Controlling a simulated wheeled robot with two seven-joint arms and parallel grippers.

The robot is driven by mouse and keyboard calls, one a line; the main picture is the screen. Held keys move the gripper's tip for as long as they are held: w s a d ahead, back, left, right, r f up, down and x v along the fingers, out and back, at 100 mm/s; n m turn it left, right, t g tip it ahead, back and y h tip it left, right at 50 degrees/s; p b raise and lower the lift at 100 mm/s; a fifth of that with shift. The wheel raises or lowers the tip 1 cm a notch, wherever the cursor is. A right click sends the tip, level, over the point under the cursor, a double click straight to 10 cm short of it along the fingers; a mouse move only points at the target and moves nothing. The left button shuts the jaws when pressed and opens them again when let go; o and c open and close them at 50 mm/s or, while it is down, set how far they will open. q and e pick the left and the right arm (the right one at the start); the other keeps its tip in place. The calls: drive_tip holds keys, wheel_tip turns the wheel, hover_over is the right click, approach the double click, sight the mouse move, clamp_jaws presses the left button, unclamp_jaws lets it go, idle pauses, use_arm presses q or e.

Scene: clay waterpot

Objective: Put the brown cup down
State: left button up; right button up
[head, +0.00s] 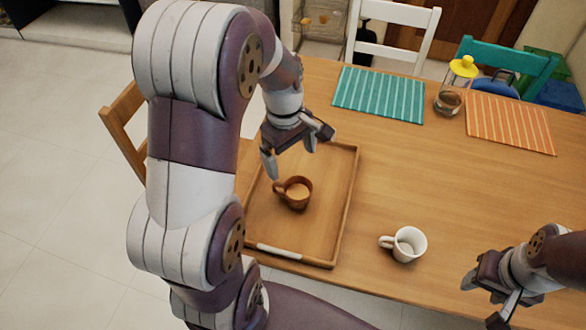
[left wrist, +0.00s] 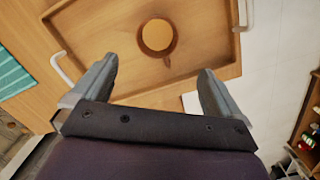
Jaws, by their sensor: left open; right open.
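The brown cup (head: 297,193) stands upright on the wooden tray (head: 341,205), its handle pointing left in the head view. In the left wrist view the brown cup (left wrist: 158,37) shows from above, in the tray beyond the fingertips. My left gripper (head: 290,156) is open and empty, above the tray and a little behind the cup, apart from it. Its two fingers also show in the left wrist view (left wrist: 157,85) with nothing between them. My right gripper (head: 490,306) is open over the table's front right and holds nothing that I can see.
A white cup (head: 410,244) stands on the wooden table (head: 430,180) right of the tray. A teal striped mat (head: 378,94), an orange striped mat (head: 509,122) and a glass jar with a yellow lid (head: 452,92) are at the back. The middle of the table is clear.

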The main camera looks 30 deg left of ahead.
use_arm(q)
drive_tip(key=s+d+f+m+t+y, duration=0.1)
drive_tip(key=s+d+m, duration=0.6)
drive_tip(key=m, duration=0.7)
drive_tip(key=shift+s+f+m, duration=0.2)
drive_tip(key=shift+f+m, duration=0.1)
drive_tip(key=shift+m, duration=0.1)
wheel_tip(320, 180, up, 5)
drive_tip(key=p, duration=0.5)
